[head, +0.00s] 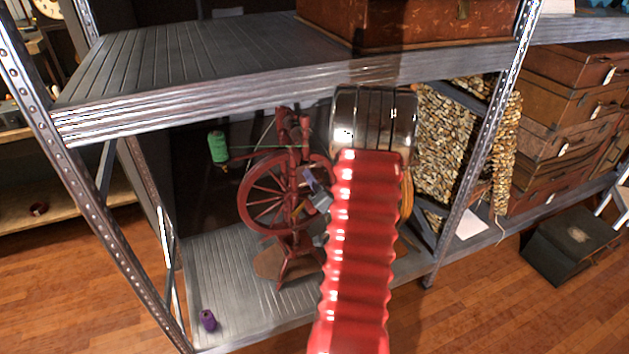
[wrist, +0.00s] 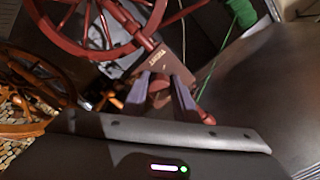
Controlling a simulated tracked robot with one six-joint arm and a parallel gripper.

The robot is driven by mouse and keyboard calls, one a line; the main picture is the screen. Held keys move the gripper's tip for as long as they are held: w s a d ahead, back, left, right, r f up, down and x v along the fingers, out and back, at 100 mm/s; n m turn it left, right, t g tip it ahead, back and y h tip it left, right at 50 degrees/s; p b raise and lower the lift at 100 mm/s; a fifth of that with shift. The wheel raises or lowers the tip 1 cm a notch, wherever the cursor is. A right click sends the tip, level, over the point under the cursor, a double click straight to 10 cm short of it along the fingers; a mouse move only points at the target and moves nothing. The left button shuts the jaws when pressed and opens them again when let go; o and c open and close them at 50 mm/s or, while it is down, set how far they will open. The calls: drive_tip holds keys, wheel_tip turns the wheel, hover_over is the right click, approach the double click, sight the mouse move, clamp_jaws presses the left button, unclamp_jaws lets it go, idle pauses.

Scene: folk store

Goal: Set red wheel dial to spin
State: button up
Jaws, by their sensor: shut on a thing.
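A red spinning wheel (head: 249,213) stands upright on the lower metal shelf, and its spoked rim also shows at the top of the wrist view (wrist: 71,42). My gripper (head: 311,187) is at the right side of its frame. In the wrist view my two purple-grey fingers (wrist: 161,92) are shut on a small red-brown knob (wrist: 159,84), the dial. A brown plate with lettering (wrist: 172,60) lies just beyond the knob. I cannot read the lettering or the dial's setting. My red arm hides what is behind it in the head view.
A green thread spool (head: 218,147) is behind the wheel at left; a purple spool (head: 208,320) stands at the shelf's front left. Metal shelf posts (head: 467,170) and the upper shelf (head: 200,55) frame the space. Stacked suitcases (head: 565,100) are at right.

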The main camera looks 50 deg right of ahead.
drive_tip(key=m, duration=0.5)
drive_tip(key=shift+s+d+m, duration=0.2)
drive_tip(key=shift+d+m, duration=0.05)
drive_tip(key=shift+m, duration=0.15)
drive_tip(key=m, duration=0.5)
drive_tip(key=shift+f, duration=0.1)
drive_tip(key=shift+a, duration=0.1)
drive_tip(key=o, duration=1.1)
drive_tip(key=shift+w, duration=0.1)
drive_tip(key=shift+c, duration=0.2)
drive_tip(key=shift+a, duration=0.15)
